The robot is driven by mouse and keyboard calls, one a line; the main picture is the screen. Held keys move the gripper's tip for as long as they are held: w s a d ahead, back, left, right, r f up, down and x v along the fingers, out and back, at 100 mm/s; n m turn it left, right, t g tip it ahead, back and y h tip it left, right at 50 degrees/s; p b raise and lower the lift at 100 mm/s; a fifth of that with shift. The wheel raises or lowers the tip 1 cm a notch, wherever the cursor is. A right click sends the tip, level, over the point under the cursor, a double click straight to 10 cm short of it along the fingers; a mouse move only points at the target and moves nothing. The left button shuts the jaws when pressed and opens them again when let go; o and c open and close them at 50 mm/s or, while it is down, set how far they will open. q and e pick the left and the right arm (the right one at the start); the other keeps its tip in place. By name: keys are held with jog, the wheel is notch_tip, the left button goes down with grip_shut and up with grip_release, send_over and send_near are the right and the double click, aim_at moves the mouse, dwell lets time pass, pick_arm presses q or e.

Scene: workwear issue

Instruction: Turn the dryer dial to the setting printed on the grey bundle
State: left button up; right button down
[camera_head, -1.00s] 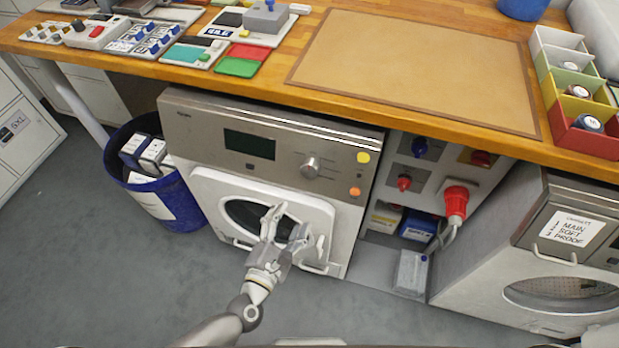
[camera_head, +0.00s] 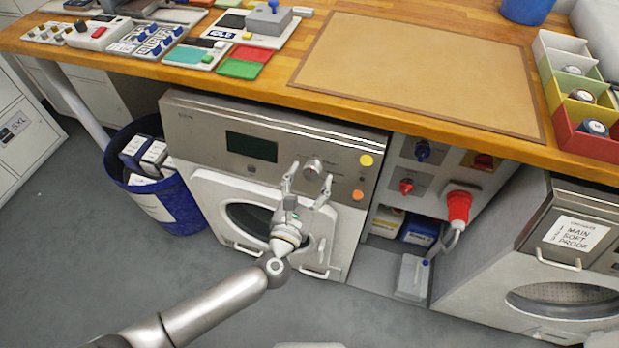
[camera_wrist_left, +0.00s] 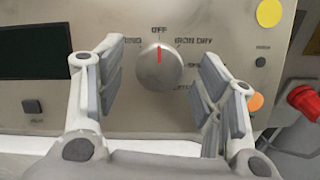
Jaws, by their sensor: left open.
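The dryer (camera_head: 215,115) stands under the wooden counter, with a round silver dial (camera_head: 313,165) on its panel. In the left wrist view the dial (camera_wrist_left: 160,70) has a red mark pointing straight up at OFF. IRON DRY is printed to its upper right; the other labels are partly hidden by my fingers. My left gripper (camera_head: 309,174) is open at the dial. In the wrist view its fingers stand left and right of the dial, with gaps on both sides. I cannot make out a grey bundle in these views. My right gripper is not in view.
A yellow disc (camera_head: 366,160) and an orange disc (camera_head: 357,195) sit right of the dial. A red plug (camera_head: 459,205) sticks out from the neighbouring panel. A blue bin (camera_head: 185,205) stands left of the dryer. The counter (camera_head: 285,68) overhangs the panel.

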pick_arm(q)
jog(key=shift+w+d, duration=0.15)
jog(key=shift+w, duration=0.15)
jog(key=c, duration=1)
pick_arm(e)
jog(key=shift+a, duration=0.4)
